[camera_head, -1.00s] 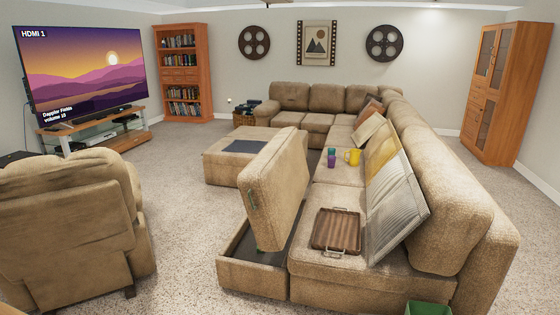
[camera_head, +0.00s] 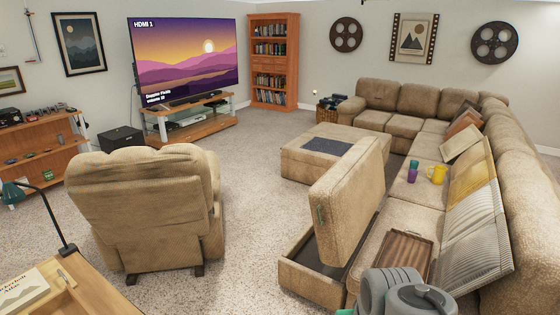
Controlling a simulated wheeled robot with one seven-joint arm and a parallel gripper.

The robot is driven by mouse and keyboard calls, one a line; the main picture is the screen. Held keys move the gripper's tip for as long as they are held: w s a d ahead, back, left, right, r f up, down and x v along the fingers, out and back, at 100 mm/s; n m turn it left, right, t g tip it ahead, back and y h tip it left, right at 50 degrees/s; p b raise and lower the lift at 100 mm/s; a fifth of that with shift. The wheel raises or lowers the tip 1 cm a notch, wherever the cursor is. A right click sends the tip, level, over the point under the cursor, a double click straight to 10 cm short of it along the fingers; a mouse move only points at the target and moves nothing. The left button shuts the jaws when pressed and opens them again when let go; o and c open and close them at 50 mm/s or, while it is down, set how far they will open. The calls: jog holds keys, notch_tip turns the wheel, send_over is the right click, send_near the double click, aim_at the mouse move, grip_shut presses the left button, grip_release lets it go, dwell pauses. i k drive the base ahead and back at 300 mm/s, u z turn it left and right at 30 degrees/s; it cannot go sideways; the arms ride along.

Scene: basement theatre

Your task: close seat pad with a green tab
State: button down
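The beige seat pad (camera_head: 345,205) stands raised on edge, leaning over the open storage base (camera_head: 312,280) of the sectional sofa. Grey rounded links of my arm show at the bottom right, in front of the sofa's near end. My gripper's fingers are not visible.
A wooden tray (camera_head: 404,255) lies on the fixed seat beside the pad, with purple (camera_head: 412,172) and yellow (camera_head: 437,174) cups farther back. A recliner (camera_head: 147,210) and a desk (camera_head: 95,290) stand left. Carpet between recliner and sofa is clear.

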aim_at(343, 202)
jog(key=u, duration=0.6)
jog(key=i, duration=0.75)
jog(key=u, duration=0.45)
jog(key=i, duration=0.95)
jog(key=z, duration=0.7)
jog(key=i, duration=0.9)
jog(key=z, duration=0.95)
jog(key=i, duration=0.65)
